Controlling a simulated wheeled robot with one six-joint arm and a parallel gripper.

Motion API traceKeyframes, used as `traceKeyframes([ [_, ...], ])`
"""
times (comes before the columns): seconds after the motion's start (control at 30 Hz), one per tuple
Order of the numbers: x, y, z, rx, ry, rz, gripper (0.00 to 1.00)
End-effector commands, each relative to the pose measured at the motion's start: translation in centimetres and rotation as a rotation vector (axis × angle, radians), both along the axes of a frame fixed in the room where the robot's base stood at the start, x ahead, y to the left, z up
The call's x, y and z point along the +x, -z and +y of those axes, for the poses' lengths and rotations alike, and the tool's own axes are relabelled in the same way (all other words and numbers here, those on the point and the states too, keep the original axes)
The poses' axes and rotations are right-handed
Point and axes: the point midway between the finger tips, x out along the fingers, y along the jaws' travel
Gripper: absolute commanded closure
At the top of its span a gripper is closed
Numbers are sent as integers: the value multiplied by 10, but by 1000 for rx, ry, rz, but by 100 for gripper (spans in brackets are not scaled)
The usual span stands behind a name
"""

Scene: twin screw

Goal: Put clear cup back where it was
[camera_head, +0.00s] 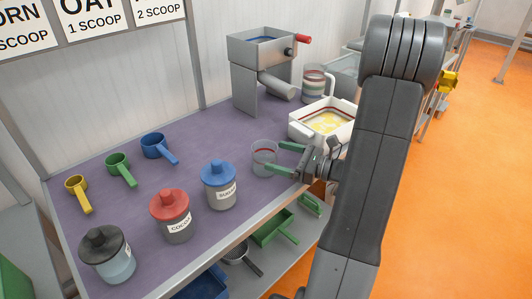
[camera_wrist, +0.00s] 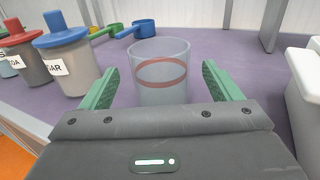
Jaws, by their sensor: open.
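The clear cup (camera_head: 264,158) stands upright on the purple table, right of the blue-lidded sugar jar. It has a red band, plain in the wrist view (camera_wrist: 160,72). My gripper (camera_head: 283,158) is open, with its green fingers pointing at the cup. In the wrist view the fingers (camera_wrist: 163,88) are spread to the left and right of the cup's lower part, with gaps on both sides. The cup's base is hidden behind the gripper body in the wrist view.
The sugar jar (camera_head: 219,186) stands close left of the cup, then the cocoa jar (camera_head: 171,214) and a black-lidded jar (camera_head: 108,254). A white container (camera_head: 318,120) with yellow contents, a striped pitcher (camera_head: 313,85) and a grey machine (camera_head: 258,65) stand behind. The table middle is clear.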

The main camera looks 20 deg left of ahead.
Motion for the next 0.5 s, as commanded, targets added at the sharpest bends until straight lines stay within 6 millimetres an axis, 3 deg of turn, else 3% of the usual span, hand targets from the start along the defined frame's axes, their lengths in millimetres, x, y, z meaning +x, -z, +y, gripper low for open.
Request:
traceKeyframes([
  [0.2, 0, 0, -36, 0, 3, 0, 16],
  [0.5, -1, 0, -52, 0, -1, 0, 16],
])
